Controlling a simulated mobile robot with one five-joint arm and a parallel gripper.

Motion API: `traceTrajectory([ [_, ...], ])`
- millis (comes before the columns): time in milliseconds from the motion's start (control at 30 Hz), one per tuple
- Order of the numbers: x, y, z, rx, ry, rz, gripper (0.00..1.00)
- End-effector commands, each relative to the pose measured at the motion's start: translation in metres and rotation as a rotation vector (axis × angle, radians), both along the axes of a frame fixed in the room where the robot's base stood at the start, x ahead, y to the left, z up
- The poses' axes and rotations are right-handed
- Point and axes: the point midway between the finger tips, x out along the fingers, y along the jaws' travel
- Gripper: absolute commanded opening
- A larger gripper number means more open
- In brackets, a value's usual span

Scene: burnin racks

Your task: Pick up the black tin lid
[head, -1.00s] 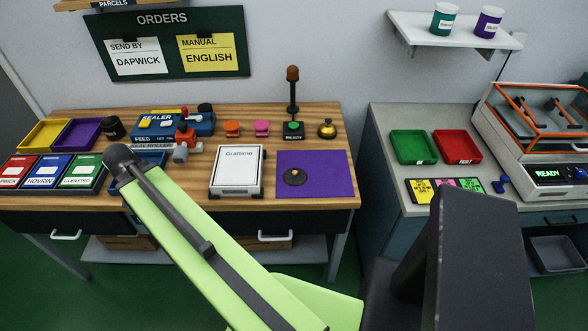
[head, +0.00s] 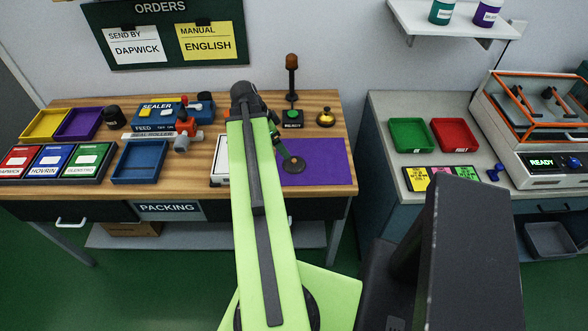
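A flat round black lid with a small copper-coloured knob (head: 293,165) lies on the purple mat (head: 325,162) at the right of the wooden table. I take it for the black tin lid. My arm rises across the middle of the view and bends at a dark joint over the table. Its far part comes down on the right of that joint towards the lid. My gripper (head: 284,154) is at the end of that part, close to the lid's far left edge in the picture. Its fingers are too small and covered to make out, and I cannot tell whether they touch the lid.
My arm hides most of the white box (head: 220,160) left of the mat. A ready button (head: 292,120), a lamp post (head: 292,78) and a brass bell (head: 326,118) stand behind the mat. A blue tray (head: 140,180) and a sealer (head: 165,115) are further left.

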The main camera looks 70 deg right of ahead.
Motion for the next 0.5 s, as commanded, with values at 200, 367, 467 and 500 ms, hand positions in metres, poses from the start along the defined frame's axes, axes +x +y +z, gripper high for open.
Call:
traceTrajectory([
  [200,-0.013,-0.014,-0.058,0.000,0.000,0.000,0.92],
  [367,-0.020,-0.020,-0.075,0.000,0.000,0.001,0.92],
  [467,-0.021,-0.021,-0.073,0.000,0.000,0.002,0.92],
  [500,-0.021,-0.021,-0.073,0.000,0.000,0.002,0.92],
])
